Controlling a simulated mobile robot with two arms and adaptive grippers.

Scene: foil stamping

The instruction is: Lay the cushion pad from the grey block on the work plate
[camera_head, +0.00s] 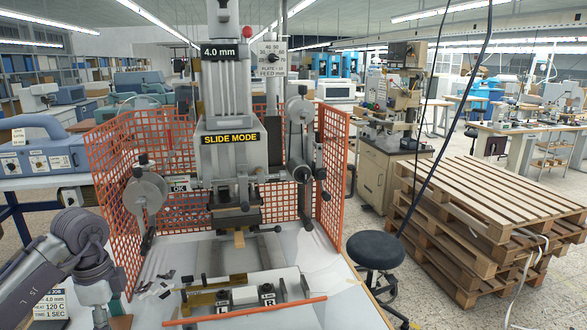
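My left arm comes in from the lower left. Its gripper (100,316) is at the bottom edge, partly cut off, so whether it is open or shut does not show. A small brown piece (121,322) shows beside it at the edge; I cannot tell whether it is the cushion pad. No grey block can be made out clearly. The stamping press (228,150) stands in the middle. A pale plate (262,284) lies low in front of it, between brass-coloured bars and stops marked L and R; it seems to be the work plate. My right gripper is not in view.
An orange mesh guard (107,190) encloses the press at the sides and back. An orange rod (245,311) crosses the front. Small dark pieces (165,275) lie left of the plate. A black stool (376,250) and stacked pallets (490,220) stand right of the white table.

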